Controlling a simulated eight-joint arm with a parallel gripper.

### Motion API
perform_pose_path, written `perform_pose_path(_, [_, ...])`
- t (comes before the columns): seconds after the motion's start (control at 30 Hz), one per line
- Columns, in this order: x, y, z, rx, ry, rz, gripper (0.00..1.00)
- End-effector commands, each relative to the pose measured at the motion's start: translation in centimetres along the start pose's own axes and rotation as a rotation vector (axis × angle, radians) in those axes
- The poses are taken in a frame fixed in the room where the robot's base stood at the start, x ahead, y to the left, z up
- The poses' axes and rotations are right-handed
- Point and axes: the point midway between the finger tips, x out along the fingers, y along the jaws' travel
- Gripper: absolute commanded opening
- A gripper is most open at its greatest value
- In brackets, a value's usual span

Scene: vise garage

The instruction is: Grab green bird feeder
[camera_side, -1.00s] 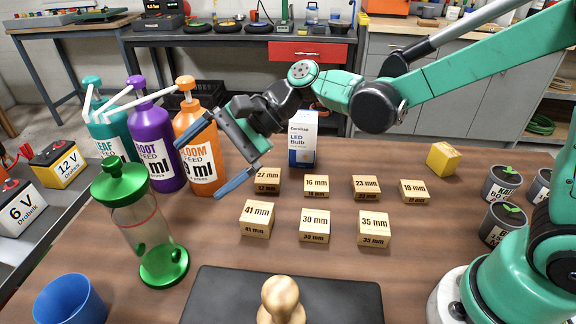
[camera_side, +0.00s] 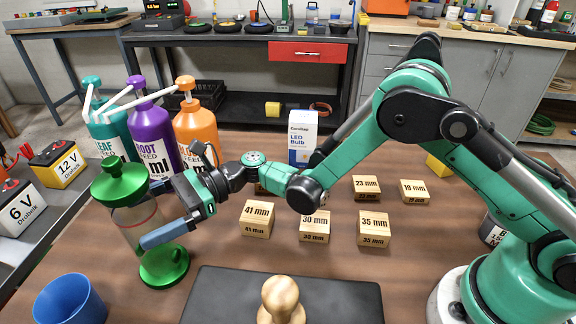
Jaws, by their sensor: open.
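The green bird feeder (camera_side: 163,266) stands upright at the left of the brown table. It has a green lid, a clear tube and a green round base. My gripper (camera_side: 146,211) is open and level at the height of the feeder's clear tube. The near blue finger passes in front of the tube's right part in the picture. The far finger is mostly hidden behind the lid and tube, so I cannot tell whether the jaws touch the feeder.
Teal, purple (camera_side: 152,137) and orange (camera_side: 196,128) pump bottles stand close behind my gripper. A blue cup (camera_side: 70,300) is in front of the feeder. Wooden blocks (camera_side: 256,219) and a bulb box (camera_side: 302,138) are to the right. A black mat (camera_side: 345,298) bears a wooden knob (camera_side: 281,300).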

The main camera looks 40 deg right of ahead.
Motion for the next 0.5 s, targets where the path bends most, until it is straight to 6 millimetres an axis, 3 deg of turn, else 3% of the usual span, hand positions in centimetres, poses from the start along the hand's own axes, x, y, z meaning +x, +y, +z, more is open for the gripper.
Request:
perform_pose_path(0.17, [0.0,0.0,-3.0,-0.001,0.0,0.0,1.0])
perform_pose_path(0.3, [2.3,0.1,-2.8,-0.001,0.001,0.003,1.0])
perform_pose_path(0.5, [3.0,0.0,-2.8,-0.001,0.001,-0.001,1.0])
